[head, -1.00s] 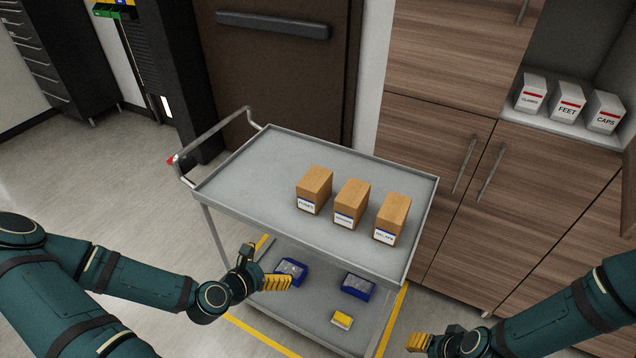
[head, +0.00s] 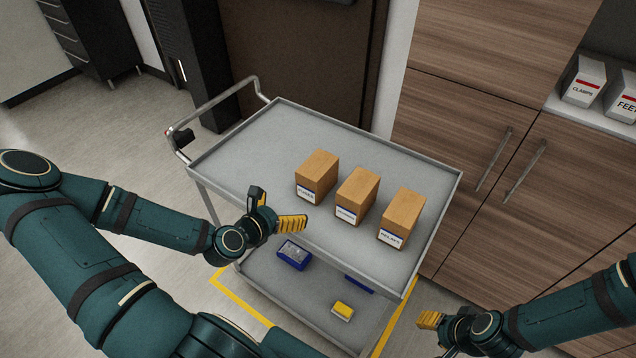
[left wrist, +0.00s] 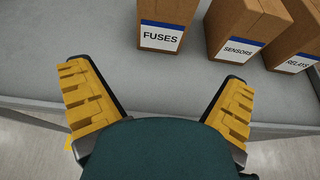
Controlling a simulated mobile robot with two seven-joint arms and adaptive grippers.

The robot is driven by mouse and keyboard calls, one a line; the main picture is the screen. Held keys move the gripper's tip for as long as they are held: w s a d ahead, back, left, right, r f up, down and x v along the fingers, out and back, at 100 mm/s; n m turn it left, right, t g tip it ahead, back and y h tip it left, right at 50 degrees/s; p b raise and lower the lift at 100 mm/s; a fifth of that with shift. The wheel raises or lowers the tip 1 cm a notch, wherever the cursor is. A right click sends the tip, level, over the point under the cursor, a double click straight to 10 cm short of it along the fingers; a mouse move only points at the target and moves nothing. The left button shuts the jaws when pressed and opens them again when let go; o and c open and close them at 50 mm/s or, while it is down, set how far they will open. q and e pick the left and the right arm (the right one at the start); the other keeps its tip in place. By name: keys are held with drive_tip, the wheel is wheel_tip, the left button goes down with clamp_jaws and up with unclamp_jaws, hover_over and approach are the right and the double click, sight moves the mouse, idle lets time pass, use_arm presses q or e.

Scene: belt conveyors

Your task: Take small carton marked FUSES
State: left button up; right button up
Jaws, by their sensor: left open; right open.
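The small brown carton marked FUSES (head: 317,177) stands upright on the cart's top shelf, leftmost of three alike cartons. In the left wrist view the FUSES carton (left wrist: 163,27) stands ahead of the gap between my fingers, and its white label with a blue stripe is readable. My left gripper (head: 276,211) is open and empty at the shelf's near edge, apart from the carton, in front and to the left of it. It also shows open in the left wrist view (left wrist: 157,105). My right gripper (head: 432,322) is open at the lower right, away from the cartons.
The SENSORS carton (head: 356,196) and RELAYS carton (head: 402,218) stand to the right of FUSES. The grey cart top (head: 255,145) is free at left and back. Its lower shelf holds a blue bin (head: 293,254) and a yellow box (head: 342,310). Wooden cabinets (head: 470,130) stand at right.

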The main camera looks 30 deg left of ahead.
sight(306, 192)
use_arm(q)
drive_tip(key=b+x, duration=0.1)
drive_tip(key=x, duration=0.3)
drive_tip(key=shift+w, duration=0.25)
drive_tip(key=shift+r+b+x, duration=0.1)
drive_tip(key=shift+b+x, duration=0.15)
drive_tip(key=shift+x, duration=1.4)
drive_tip(key=shift+r+b+x, duration=0.15)
drive_tip(key=shift+b+x, duration=0.05)
drive_tip(key=shift+x, duration=1.45)
drive_tip(key=shift+w+d, duration=0.1)
drive_tip(key=c, duration=1.2)
